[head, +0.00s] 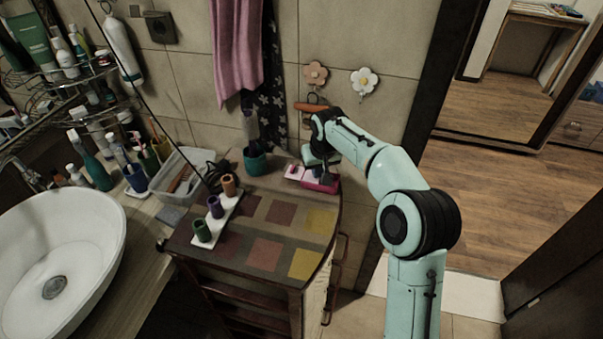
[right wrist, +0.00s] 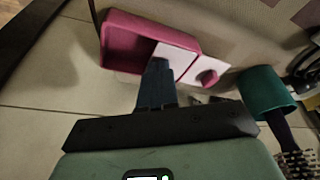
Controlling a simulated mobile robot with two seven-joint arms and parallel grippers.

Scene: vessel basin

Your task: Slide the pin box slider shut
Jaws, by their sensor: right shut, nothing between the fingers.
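The pin box (head: 322,184) is a small pink box on the cabinet top, near the wall; it shows larger in the right wrist view (right wrist: 122,22). Its white slider (right wrist: 176,58) has a pink knob (right wrist: 207,77) and sticks out past one end of the box. The other part of the box is uncovered and looks empty. In the head view the slider (head: 294,172) is on the left. My right gripper (right wrist: 158,66) is shut and empty, its fingertips at the slider's inner edge; I cannot tell whether they touch. My left gripper is not in view.
A teal cup (right wrist: 262,92) with a brush stands close to the slider's end; it is also in the head view (head: 255,162). A white rack (head: 219,212) with three coloured cups stands at the left. The coloured squares of the cabinet top (head: 282,235) are clear.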

